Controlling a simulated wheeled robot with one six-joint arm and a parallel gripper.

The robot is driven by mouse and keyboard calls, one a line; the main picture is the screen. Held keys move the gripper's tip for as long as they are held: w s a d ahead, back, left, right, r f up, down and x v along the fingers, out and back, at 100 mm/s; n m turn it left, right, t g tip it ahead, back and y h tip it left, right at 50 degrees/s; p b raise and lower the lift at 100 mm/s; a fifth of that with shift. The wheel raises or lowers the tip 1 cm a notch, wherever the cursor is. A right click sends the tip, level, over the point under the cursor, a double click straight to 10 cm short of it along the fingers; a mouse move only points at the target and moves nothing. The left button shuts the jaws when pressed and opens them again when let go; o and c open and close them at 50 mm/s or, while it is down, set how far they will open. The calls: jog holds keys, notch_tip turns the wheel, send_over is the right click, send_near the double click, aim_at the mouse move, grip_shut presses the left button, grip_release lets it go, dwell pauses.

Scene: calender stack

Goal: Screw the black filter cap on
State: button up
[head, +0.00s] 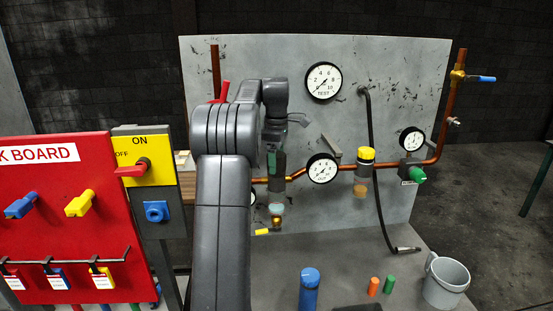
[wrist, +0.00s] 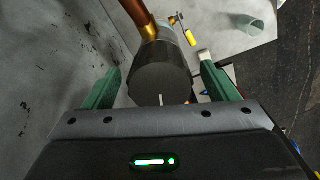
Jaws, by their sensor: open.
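The black filter cap (wrist: 160,78) shows in the wrist view as a dark cylinder with a short white mark near its lower edge. It is at the end of a brass and copper fitting (wrist: 146,28); I cannot tell how tightly it is seated. My gripper (wrist: 158,70) is open, with one green finger on each side of the cap. A gap shows beside the cap on both sides. In the head view my gripper (head: 275,162) is upright at the panel's left pipe, and my arm and gripper largely hide the cap there.
The grey panel (head: 410,85) carries gauges, copper pipe and a yellow-capped filter (head: 366,155). A black hose (head: 374,190) hangs at its right. A blue bottle (head: 309,290) and a grey bucket (head: 446,285) stand on the bench. The red board (head: 90,235) is left.

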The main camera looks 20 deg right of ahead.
jog(key=shift+r, duration=3.75)
jog(key=shift+f, duration=0.1)
notch_tip(320, 180, down, 7)
jog(key=shift+r, duration=0.15)
jog(key=shift+f, duration=0.4)
jog(key=shift+n+b, duration=0.4)
jog(key=shift+n, duration=0.7)
jog(key=shift+r+p, duration=0.15)
jog(key=shift+p, duration=0.2)
